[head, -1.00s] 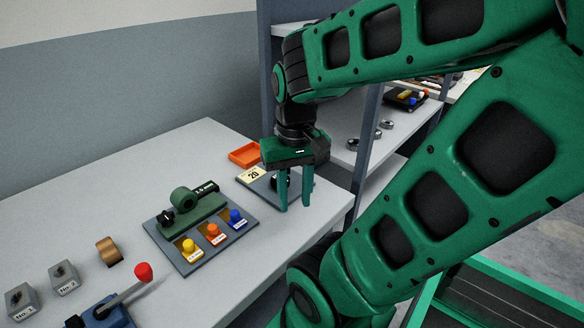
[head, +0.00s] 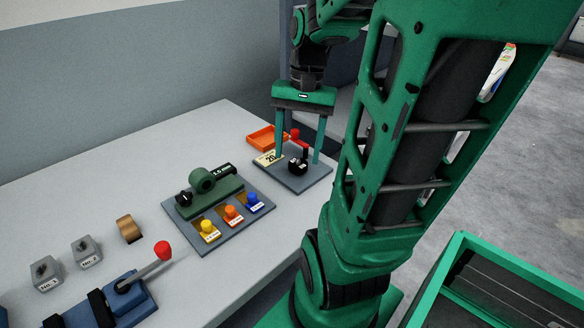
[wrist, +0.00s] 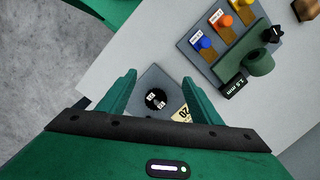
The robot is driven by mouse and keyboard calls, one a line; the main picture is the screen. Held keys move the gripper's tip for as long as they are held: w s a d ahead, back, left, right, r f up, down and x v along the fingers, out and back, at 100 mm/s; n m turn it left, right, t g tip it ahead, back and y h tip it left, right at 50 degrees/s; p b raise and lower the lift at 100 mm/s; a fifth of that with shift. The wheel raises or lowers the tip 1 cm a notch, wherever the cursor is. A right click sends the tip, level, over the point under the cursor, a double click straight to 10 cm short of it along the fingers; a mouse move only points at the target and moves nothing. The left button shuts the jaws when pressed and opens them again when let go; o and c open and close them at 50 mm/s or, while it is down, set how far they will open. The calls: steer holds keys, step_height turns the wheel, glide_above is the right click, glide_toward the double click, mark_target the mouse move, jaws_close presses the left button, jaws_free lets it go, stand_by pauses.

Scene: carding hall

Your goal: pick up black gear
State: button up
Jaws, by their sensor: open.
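A small black round piece with white marks, apparently the black gear (head: 297,166), sits on a grey plate (head: 318,174) near the far right end of the bench. Its teeth are too small to make out. It also shows in the wrist view (wrist: 156,98), between my two fingers. My gripper (head: 298,160) is open and points down over the plate, one finger on each side of the black piece. No contact with it shows. The gripper's fingers also appear in the wrist view (wrist: 160,78), spread apart and empty.
A "20" card (head: 268,158) and a red-knobbed lever (head: 297,137) are close by the black piece. An orange tray (head: 266,137) is behind. A green device (head: 208,190) with yellow, orange and blue knobs stands left. Shelving rises behind the gripper.

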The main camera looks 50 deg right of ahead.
steer(key=w+d+r+m+y, duration=0.1)
steer(key=w+d+m+y, duration=0.1)
steer(key=w+d+m, duration=0.3)
steer(key=m, duration=0.2)
glide_toward(299, 160)
steer(key=shift+y, duration=0.5)
steer(key=f, duration=0.4)
steer(key=shift+d+f, duration=0.2)
steer(key=shift+d, duration=0.05)
steer(key=shift+x, duration=2.65)
steer(key=shift+w+a+r, duration=0.1)
steer(key=shift+w+a, duration=0.05)
steer(key=c, duration=1.2)
